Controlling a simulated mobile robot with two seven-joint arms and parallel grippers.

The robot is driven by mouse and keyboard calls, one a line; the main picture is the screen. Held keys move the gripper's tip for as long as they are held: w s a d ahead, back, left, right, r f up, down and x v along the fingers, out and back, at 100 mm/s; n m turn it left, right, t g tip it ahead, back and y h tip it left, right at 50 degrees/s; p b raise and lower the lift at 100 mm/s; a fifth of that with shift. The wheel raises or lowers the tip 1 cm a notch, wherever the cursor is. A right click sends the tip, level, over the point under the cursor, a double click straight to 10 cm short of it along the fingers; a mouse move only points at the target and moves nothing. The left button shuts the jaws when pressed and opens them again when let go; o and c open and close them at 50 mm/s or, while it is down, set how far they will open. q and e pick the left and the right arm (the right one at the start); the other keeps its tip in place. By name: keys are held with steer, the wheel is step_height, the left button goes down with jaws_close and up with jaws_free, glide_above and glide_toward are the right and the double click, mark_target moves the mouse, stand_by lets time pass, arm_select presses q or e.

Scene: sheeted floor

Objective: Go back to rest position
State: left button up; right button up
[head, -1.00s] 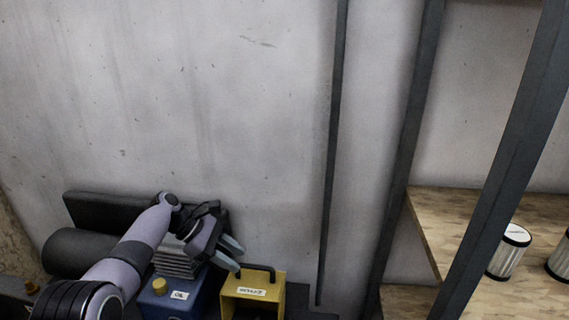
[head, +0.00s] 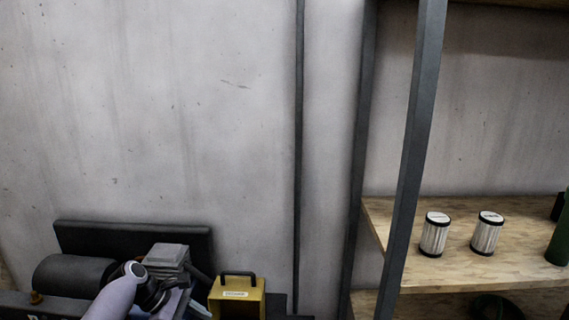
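My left arm comes in at the bottom left, and its purple link shows in the head view. My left gripper (head: 188,308) is low in the picture, in front of the grey finned block and left of the yellow box (head: 237,300). Its pale fingers look apart, with nothing seen between them, though the picture's lower edge cuts the view. My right gripper is not in view.
A dark machine with a black cylinder (head: 75,276) and a grey finned block (head: 168,257) stands against the concrete wall. On the right, a shelf (head: 455,273) with dark posts holds two white-and-black canisters (head: 434,235) (head: 487,233) and a green object (head: 561,235).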

arm_select(q)
steer(key=s+a+f+m+t+y, duration=0.25)
steer(key=s+f+m, duration=0.2)
steer(key=f, duration=0.35)
steer(key=s+a+f+m+t+y, duration=0.1)
steer(key=s+a+f+m+y, duration=0.2)
steer(key=s+f, duration=0.4)
steer(key=s+d+r+m+t, duration=0.2)
steer(key=s+m, duration=0.3)
steer(key=s, duration=0.3)
steer(key=s+d+r+m+t, duration=0.3)
steer(key=s+m, duration=0.3)
steer(key=s, duration=0.3)
steer(key=shift+s+r, duration=0.15)
steer(key=shift+r, duration=0.3)
steer(key=shift+t, duration=0.25)
